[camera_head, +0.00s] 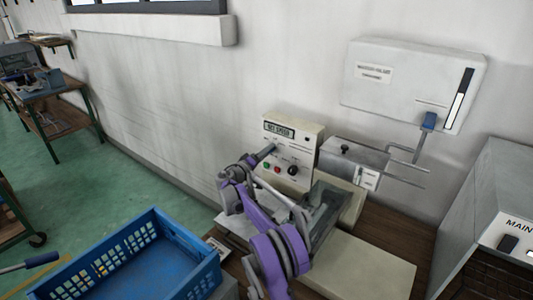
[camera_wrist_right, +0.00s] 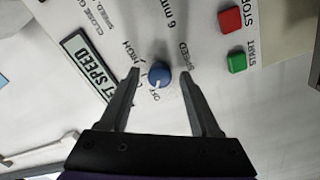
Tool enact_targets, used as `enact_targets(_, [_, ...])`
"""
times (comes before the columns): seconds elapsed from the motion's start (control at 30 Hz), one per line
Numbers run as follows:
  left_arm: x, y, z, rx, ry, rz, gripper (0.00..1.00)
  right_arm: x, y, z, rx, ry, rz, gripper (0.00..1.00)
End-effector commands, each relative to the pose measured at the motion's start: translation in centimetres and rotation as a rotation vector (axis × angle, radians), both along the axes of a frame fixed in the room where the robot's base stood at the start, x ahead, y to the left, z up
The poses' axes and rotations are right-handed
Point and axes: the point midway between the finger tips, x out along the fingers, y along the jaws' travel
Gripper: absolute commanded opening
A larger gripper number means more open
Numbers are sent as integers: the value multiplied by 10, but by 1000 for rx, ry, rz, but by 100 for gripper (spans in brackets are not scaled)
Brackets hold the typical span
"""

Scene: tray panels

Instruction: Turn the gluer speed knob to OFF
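The gluer control panel (camera_head: 306,143) is a pale box with a "SET SPEED" label, standing against the wall. In the right wrist view, a small blue round knob (camera_wrist_right: 160,75) sits on the panel. Its white mark points downward in that picture, towards small lettering that seems to read OFF. My right gripper (camera_wrist_right: 160,72) is open, with one finger on each side of the knob and a visible gap to each. In the head view, my right gripper (camera_head: 266,153) is at the panel's left part and hides the knob. My left gripper is not in view.
A red button (camera_wrist_right: 230,20) and a green button (camera_wrist_right: 237,63) are near the knob. A black knob (camera_head: 292,171) is on the panel's right. A blue crate (camera_head: 205,272) is at the lower left. A grey "MAIN" box (camera_head: 480,205) stands at the right.

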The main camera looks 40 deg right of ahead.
Motion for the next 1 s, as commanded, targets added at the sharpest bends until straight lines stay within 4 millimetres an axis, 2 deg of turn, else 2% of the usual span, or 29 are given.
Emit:
enact_targets(0.37, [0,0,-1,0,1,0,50,-1,6,0,0,0,1,67])
enact_targets(0.47, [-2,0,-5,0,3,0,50,-4,19,-1,1,0,3,67])
enact_targets(0.8, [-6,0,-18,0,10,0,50,-22,83,-4,1,0,3,67])
enact_targets(1.0, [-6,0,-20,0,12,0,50,-27,102,-3,0,0,1,67])
